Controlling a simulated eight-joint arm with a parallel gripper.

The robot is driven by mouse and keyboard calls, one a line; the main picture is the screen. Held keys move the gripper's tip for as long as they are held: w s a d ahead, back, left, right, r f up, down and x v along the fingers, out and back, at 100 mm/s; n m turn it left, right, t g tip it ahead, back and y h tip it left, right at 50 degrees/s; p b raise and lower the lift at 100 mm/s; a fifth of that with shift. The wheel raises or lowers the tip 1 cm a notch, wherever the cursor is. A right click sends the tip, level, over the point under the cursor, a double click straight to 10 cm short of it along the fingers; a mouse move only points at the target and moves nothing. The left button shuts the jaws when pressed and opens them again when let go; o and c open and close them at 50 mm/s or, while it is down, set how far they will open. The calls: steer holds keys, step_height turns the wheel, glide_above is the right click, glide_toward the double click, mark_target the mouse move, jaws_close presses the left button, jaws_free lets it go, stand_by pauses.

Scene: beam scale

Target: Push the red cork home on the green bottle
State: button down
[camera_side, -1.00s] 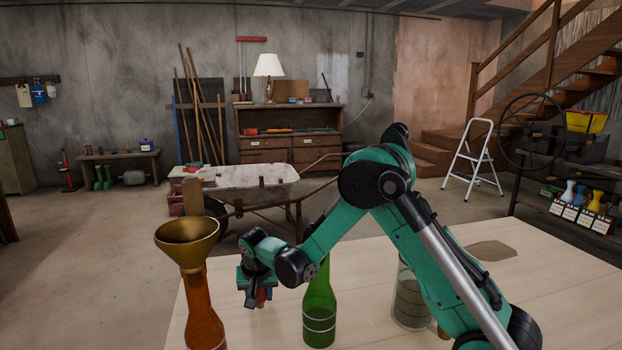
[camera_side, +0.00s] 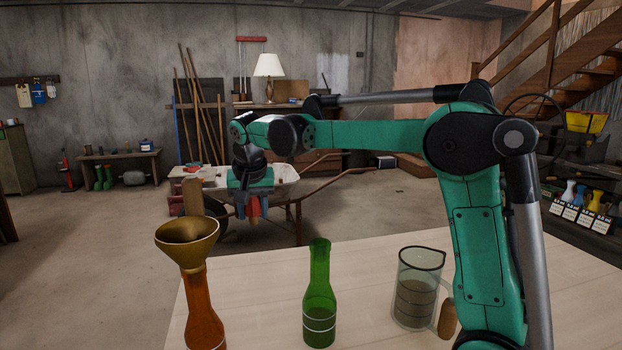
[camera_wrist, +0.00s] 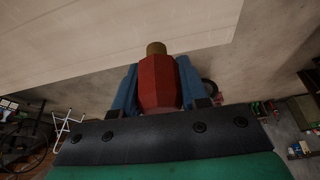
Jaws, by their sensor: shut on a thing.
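The green bottle (camera_side: 319,300) stands upright on the table, with its open neck bare. My gripper (camera_side: 253,210) is shut on the red cork (camera_side: 254,206) and holds it in the air, up and to the left of the bottle's mouth in the side view. In the wrist view the red cork (camera_wrist: 159,82) sits between the two blue fingers, with its tan tip (camera_wrist: 156,48) pointing away from my gripper. The cork and bottle are apart. The bottle does not show in the wrist view.
An orange bottle (camera_side: 204,310) with a brass funnel (camera_side: 188,240) in its top stands to the left. A glass jug (camera_side: 417,287) with dark contents stands to the right. A wooden-looking piece (camera_side: 447,318) is beside the jug. The table between the bottles is clear.

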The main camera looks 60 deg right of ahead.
steer(key=s+r+n, duration=0.1)
steer(key=s+r, duration=0.3)
steer(key=s, duration=0.3)
steer(key=s+r, duration=0.4)
steer(key=s, duration=0.3)
steer(key=shift+s+a+n+t, duration=0.2)
steer(key=shift+a+n+t, duration=0.15)
steer(key=shift+n+t, duration=0.05)
steer(key=shift+f, duration=2.75)
steer(key=shift+f, duration=0.4)
steer(key=shift+f, duration=0.6)
steer(key=shift+r, duration=0.15)
steer(key=shift+r, duration=0.55)
